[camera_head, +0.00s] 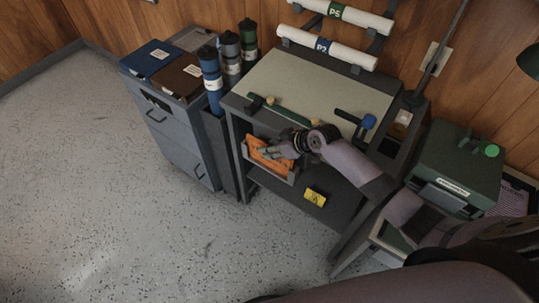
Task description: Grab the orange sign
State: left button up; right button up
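The orange sign (257,160) stands in a grey holder (278,179) at the front of the drafting table, below the tabletop's left front edge. My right gripper (270,152) is right at the sign, with its fingers in front of the sign's upper part and covering some of it. The fingers are small and dark here, so I cannot tell whether they are closed on the sign or only beside it. My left gripper is not in view.
The drafting table (310,87) has tools on its top. A yellow sign (315,197) is below its front edge. A grey cabinet (178,137) and several tubes stand left. A green machine (458,165) stands right. The floor (110,200) at left is clear.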

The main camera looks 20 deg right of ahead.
jog(key=shift+w+a+f, duration=0.3)
jog(key=shift+f, duration=0.15)
jog(key=shift+c, duration=0.3)
grip_shut()
dwell(0.4)
